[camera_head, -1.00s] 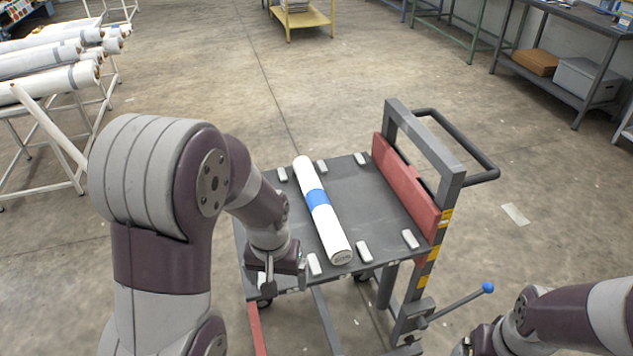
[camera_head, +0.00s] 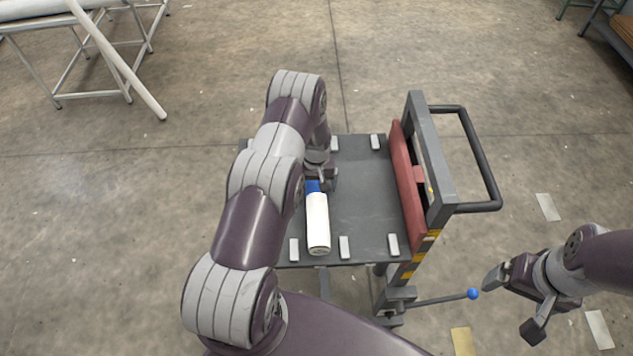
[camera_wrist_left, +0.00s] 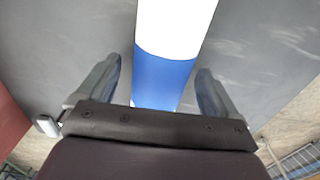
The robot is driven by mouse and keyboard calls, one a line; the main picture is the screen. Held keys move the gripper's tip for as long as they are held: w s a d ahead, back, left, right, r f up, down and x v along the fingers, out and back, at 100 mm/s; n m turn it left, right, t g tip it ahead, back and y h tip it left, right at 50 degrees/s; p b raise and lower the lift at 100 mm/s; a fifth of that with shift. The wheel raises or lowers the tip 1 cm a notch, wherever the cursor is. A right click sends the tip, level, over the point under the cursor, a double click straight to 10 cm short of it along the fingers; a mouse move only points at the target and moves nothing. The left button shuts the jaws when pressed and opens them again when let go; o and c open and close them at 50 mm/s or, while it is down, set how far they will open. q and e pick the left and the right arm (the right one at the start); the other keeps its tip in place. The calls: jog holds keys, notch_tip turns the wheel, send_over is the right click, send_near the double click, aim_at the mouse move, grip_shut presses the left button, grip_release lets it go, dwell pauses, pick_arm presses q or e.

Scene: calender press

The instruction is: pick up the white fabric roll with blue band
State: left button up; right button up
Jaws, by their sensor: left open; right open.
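The white fabric roll (camera_head: 318,226) lies on the dark top of the cart, its length running away from me. Its blue band (camera_head: 313,186) shows just in front of my left gripper (camera_head: 322,184), which hides the roll's far part. In the left wrist view the blue band (camera_wrist_left: 165,78) lies between the two open fingers of my left gripper (camera_wrist_left: 160,88), with a gap on each side. My right gripper (camera_head: 512,300) is open and empty, off the cart to the right.
The cart top (camera_head: 368,205) has several small light blocks (camera_head: 344,246) along its edges. A red panel (camera_head: 408,190) and a grey handle frame (camera_head: 478,160) stand at its right side. A lever with a blue knob (camera_head: 473,294) sticks out near my right gripper. A white rack (camera_head: 120,70) stands at the far left.

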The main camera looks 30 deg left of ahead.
pick_arm(q)
jog(key=shift+w+f, duration=0.2)
jog(key=shift+f, duration=0.6)
jog(key=shift+s+a+r, duration=0.1)
jog(key=shift+s+a, duration=0.05)
jog(key=shift+s, duration=0.05)
jog(key=shift+c, duration=0.6)
jog(key=c, duration=1)
jog(key=shift+c, duration=1.2)
jog(key=shift+r, duration=0.1)
